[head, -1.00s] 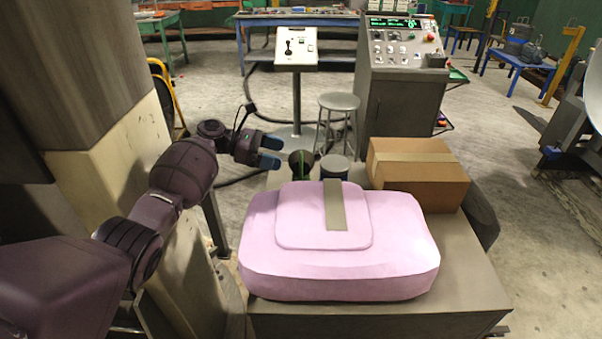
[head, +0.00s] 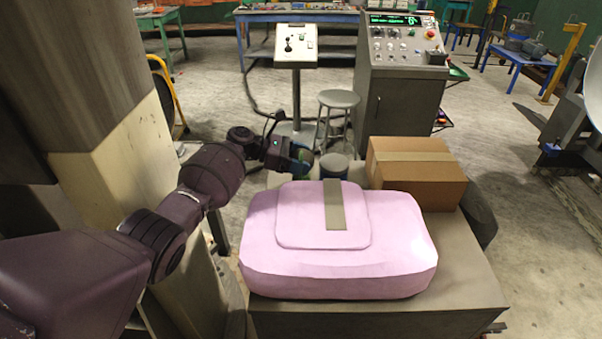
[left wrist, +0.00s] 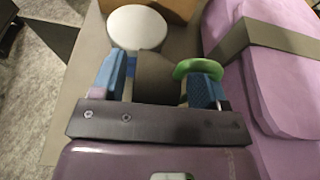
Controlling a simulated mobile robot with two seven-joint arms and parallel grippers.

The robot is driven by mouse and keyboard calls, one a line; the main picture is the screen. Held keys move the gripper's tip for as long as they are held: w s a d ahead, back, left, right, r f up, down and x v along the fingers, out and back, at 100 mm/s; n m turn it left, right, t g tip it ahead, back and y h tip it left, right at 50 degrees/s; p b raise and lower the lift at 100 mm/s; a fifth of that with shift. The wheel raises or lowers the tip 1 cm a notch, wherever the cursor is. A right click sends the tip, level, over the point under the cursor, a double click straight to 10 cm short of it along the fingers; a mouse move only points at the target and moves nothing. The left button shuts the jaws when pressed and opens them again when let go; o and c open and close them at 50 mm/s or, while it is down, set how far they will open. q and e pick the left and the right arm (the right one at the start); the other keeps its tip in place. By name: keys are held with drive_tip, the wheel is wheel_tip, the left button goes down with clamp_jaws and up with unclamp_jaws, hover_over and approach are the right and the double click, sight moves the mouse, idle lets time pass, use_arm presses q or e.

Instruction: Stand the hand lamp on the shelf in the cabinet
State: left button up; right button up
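The hand lamp seems to be the dark thing with a green ring at the back left of the grey bench top. In the head view my left gripper (head: 302,160) covers most of it; a bit of green shows between the fingers. In the left wrist view the dark lamp body (left wrist: 158,78) lies between the blue fingertips of my left gripper (left wrist: 160,82), with the green ring (left wrist: 197,68) by the right finger. The fingers are wide apart, with a small gap at the left one. I cannot make out a cabinet shelf. My right gripper is not in view.
A pale-topped dark cylinder (head: 334,167) stands just beyond the lamp. A large pink padded case (head: 390,250) fills the bench's (head: 470,270) front, and a cardboard box (head: 420,185) its back right. A stool (head: 338,100) and a control console (head: 400,95) stand behind.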

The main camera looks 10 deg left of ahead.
use_arm(q)
drive_tip(key=c, duration=0.9)
drive_tip(key=shift+r, duration=0.1)
